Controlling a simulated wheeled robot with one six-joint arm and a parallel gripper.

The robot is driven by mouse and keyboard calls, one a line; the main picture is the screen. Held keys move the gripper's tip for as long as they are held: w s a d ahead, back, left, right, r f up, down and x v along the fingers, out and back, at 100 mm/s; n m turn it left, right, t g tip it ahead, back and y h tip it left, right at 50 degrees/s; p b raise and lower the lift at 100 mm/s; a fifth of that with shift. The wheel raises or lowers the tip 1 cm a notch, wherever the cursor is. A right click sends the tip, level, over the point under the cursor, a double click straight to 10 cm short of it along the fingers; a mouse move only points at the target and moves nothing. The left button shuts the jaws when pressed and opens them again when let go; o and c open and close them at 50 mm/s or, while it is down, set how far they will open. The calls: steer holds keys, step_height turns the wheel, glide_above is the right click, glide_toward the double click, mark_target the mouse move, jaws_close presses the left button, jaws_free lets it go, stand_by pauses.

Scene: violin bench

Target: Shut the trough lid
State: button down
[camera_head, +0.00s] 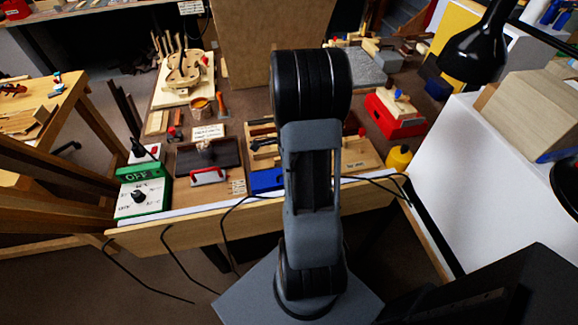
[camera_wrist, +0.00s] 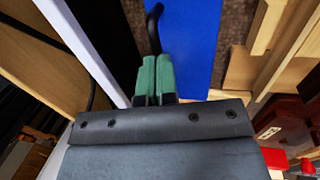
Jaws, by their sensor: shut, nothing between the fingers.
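A flat blue panel (camera_wrist: 190,42) fills the upper middle of the wrist view; it looks like the trough lid, but I cannot tell for sure. A blue part (camera_head: 267,180) also shows at the bench's front edge in the head view, partly hidden by my arm. My gripper (camera_wrist: 156,72), with green fingers, is shut and empty in front of the blue panel. A black curved bar (camera_wrist: 154,28) stands just beyond the fingertips; I cannot tell whether they touch. The lid's angle and the trough's inside are not clear. My arm hides the gripper in the head view.
Wooden strips (camera_wrist: 270,50) lie to the right of the blue panel in the wrist view. In the head view, a dark box (camera_head: 208,155) and a green switch box (camera_head: 140,198) stand at left. A yellow bottle (camera_head: 398,157) and red box (camera_head: 396,115) stand at right.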

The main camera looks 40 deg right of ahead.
steer(key=shift+s+a+f+b, duration=0.15)
steer(key=shift+f+b, duration=0.15)
steer(key=shift+f, duration=0.2)
steer(key=shift+s+a+f, duration=0.15)
steer(key=shift+s+f, duration=0.05)
steer(key=shift+s, duration=0.05)
steer(key=p+v, duration=0.3)
steer(key=v, duration=1.2)
steer(key=shift+p, duration=0.4)
steer(key=shift+w+r, duration=0.1)
